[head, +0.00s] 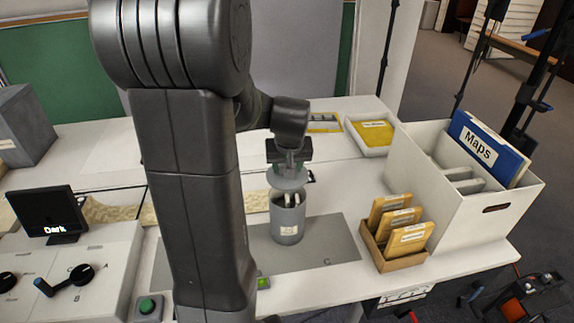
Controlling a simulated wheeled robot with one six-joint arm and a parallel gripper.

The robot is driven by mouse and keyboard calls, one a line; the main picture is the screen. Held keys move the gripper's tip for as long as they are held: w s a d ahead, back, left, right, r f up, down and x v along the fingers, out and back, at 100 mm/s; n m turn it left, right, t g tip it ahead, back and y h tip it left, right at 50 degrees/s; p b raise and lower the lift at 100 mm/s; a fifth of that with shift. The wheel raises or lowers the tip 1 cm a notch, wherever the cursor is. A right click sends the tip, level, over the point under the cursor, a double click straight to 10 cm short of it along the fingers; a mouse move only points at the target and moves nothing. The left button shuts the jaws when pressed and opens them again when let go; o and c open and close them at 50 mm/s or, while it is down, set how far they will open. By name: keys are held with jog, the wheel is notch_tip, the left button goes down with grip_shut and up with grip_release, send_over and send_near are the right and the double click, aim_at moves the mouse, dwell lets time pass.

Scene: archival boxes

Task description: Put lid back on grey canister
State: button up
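The grey canister (288,224) stands upright on a grey mat, with a small pale label on its front. Its top is open, and white items show inside the mouth. The round grey lid (287,183) is above the canister mouth, apart from it, and looks roughly level. My gripper (288,168) points down over the canister and appears shut on the lid's top. The fingertips are small and partly hidden by the dark gripper body.
A small cardboard box (388,259) of tan envelopes stands right of the canister. Behind it is a large white box (507,206) with a blue Maps folder. A white tray (371,142) lies farther back. A control panel (85,270) and a "Dark" display (48,217) are at left.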

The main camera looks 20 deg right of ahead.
jog(key=shift+s+f+b, duration=0.15)
jog(key=shift+f+b, duration=0.35)
jog(key=shift+f, duration=0.3)
jog(key=shift+f+b, duration=1.8)
jog(key=shift+f, duration=0.6)
jog(key=shift+f+b, duration=0.15)
jog(key=shift+b, duration=0.3)
jog(key=o, duration=1.5)
jog(key=shift+o, duration=0.2)
